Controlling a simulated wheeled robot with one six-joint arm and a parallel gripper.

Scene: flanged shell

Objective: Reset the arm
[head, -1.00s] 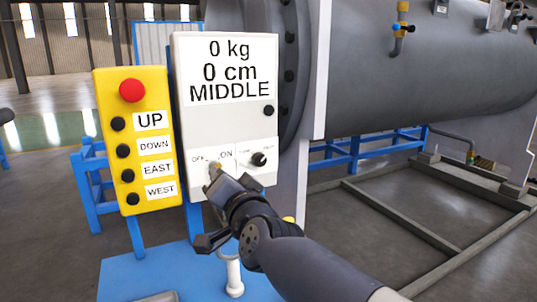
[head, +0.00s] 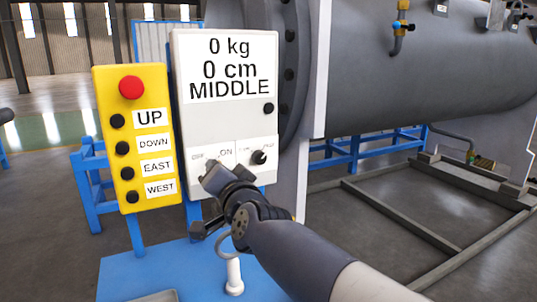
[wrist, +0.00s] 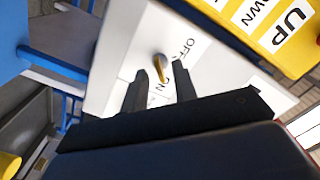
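My gripper (head: 207,172) is in front of the lower left part of the white control box (head: 225,120). In the wrist view, the two dark fingers of my gripper (wrist: 161,82) stand apart, with nothing visibly held. A brass-coloured switch (wrist: 160,66) on the white panel shows beyond and between the fingertips, beside the OFF and ON labels (wrist: 179,71). I cannot tell the exact gap between the fingers and the switch. In the head view the gripper hides this switch. The box display reads 0 kg, 0 cm, MIDDLE.
A yellow button box (head: 135,140) with a red button (head: 131,87) stands left of the white box. A black knob (head: 259,157) is right of my gripper. A large grey flanged shell (head: 420,75) and a floor frame (head: 400,215) lie at the right. A blue base (head: 125,270) is below.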

